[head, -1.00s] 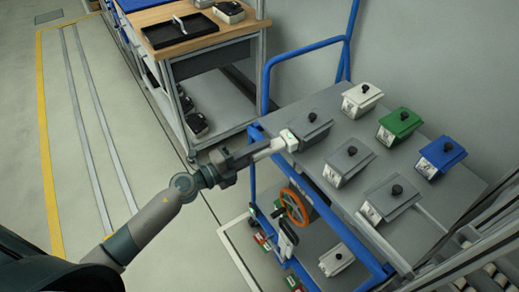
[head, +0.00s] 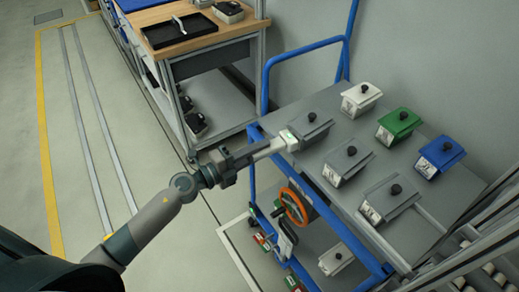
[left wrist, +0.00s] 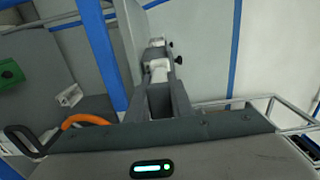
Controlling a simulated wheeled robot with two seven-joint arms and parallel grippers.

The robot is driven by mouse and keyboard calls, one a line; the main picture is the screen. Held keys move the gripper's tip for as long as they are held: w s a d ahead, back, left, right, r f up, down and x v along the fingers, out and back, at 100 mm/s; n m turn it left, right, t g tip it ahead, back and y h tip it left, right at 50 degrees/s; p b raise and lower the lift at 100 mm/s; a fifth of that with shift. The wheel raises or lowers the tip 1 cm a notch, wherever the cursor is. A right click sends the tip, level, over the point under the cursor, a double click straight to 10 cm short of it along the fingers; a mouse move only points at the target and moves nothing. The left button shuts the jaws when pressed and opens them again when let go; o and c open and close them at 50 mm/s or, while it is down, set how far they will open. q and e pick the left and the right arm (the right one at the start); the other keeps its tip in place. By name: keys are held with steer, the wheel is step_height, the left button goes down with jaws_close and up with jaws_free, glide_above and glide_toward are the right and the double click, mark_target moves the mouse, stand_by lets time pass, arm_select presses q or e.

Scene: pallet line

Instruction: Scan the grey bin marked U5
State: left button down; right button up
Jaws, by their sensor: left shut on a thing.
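Three grey lidded bins with black knobs stand on the cart's top: one at the near left corner (head: 312,126), one in the middle (head: 346,163) and one toward the right (head: 389,202). My left gripper (head: 228,164) is shut on a white handheld scanner (head: 264,151). The scanner's head is close to the labelled end of the corner bin. In the left wrist view the scanner (left wrist: 158,70) sits between the fingers. My right gripper is out of view.
White (head: 361,97), green (head: 398,124) and blue (head: 440,155) bins stand along the cart's far side. An orange ring (head: 293,207) hangs on the cart's blue frame (head: 350,240). A workbench (head: 205,38) stands behind, and open floor lies left.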

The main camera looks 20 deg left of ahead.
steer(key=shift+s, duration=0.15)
arm_select(q)
steer(key=shift+b+v, duration=0.35)
steer(key=shift+v, duration=1.2)
steer(key=v, duration=0.1)
steer(key=b+v, duration=0.1)
steer(key=v, duration=0.3)
steer(key=shift+w+a, duration=0.35)
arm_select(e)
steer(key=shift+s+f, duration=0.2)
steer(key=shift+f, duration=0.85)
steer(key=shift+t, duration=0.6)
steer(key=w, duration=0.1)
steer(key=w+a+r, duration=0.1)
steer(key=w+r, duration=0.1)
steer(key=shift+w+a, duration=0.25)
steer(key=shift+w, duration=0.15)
arm_select(q)
steer(key=shift+d+r, duration=0.1)
